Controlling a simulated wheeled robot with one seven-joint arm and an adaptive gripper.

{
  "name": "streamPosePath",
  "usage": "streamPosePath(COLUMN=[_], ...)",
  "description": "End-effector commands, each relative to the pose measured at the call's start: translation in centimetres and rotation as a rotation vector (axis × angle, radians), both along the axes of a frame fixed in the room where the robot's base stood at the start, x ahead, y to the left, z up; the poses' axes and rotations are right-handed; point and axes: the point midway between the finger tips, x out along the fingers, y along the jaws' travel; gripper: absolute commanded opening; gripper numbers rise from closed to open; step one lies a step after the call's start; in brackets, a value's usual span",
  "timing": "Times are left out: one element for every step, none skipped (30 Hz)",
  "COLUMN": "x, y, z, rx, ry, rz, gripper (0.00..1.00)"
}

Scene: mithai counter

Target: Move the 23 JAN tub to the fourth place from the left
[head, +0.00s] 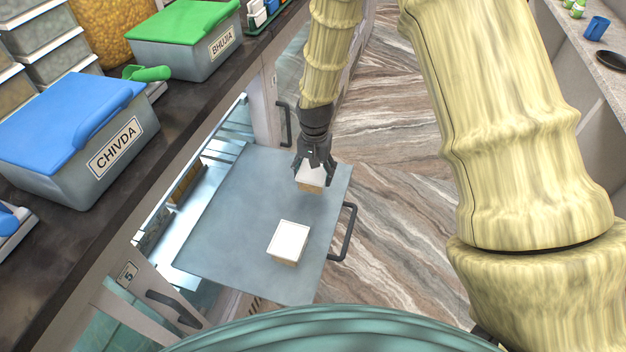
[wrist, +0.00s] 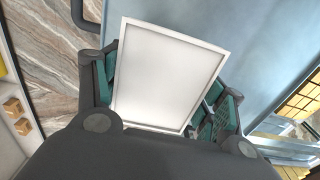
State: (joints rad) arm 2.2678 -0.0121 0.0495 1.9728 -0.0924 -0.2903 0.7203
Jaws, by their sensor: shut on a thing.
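My gripper (head: 313,168) is shut on a small tub (head: 311,180) with a white lid and tan sides, over the far right part of a grey-blue panel (head: 225,225). In the wrist view the tub's blank white lid (wrist: 168,75) fills the middle, between the dark fingers with teal pads. A second white-lidded tub (head: 289,241) stands on the same panel, nearer and a little to the left. No date can be read on either tub, so I cannot tell which is the 23 JAN tub.
The panel has a dark handle (head: 345,232) on its right edge. Left of it is an opening with a metal interior (head: 190,188). On the dark counter stand a blue-lidded CHIVDA box (head: 85,150) and a green-lidded BHUJIA box (head: 185,50). The panel's left half is clear.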

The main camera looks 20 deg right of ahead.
Motion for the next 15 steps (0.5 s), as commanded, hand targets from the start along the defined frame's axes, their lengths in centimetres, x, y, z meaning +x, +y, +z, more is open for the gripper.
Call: streamPosePath(x=[0.1, 0.2, 0.2, 0.2, 0.2, 0.2, 0.1, 0.1, 0.1, 0.1, 0.2, 0.2, 0.3, 0.3, 0.4], y=[0.0, 0.0, 0.0, -0.1, -0.1, -0.1, -0.1, -0.1, -0.1, -0.1, -0.1, -0.1, -0.1, -0.1, -0.1], z=[-0.4, -0.6, -0.9, -1.1, -1.4, -1.8, -2.1, -2.4, -2.8, -3.2, -3.5, -3.8, -4.0, -4.2, -4.4], rx=[0.0, 0.0, 0.0, 0.0, 0.001, 0.001, 0.001, 0.001, 0.001, 0.001, 0.0, 0.001, 0.001, 0.001, 0.001], ry=[0.002, 0.004, 0.005, 0.006, 0.004, 0.004, 0.004, 0.004, 0.004, 0.004, 0.005, 0.004, 0.004, 0.004, 0.004], rz=[0.0, 0.0, -0.001, -0.002, -0.002, -0.003, -0.003, -0.003, -0.002, -0.002, -0.002, -0.002, -0.001, -0.001, -0.001], gripper=[0.42, 0.42, 0.42, 0.42, 0.42, 0.42, 0.42, 0.42, 0.42, 0.42, 0.42, 0.42, 0.42, 0.42, 0.42])
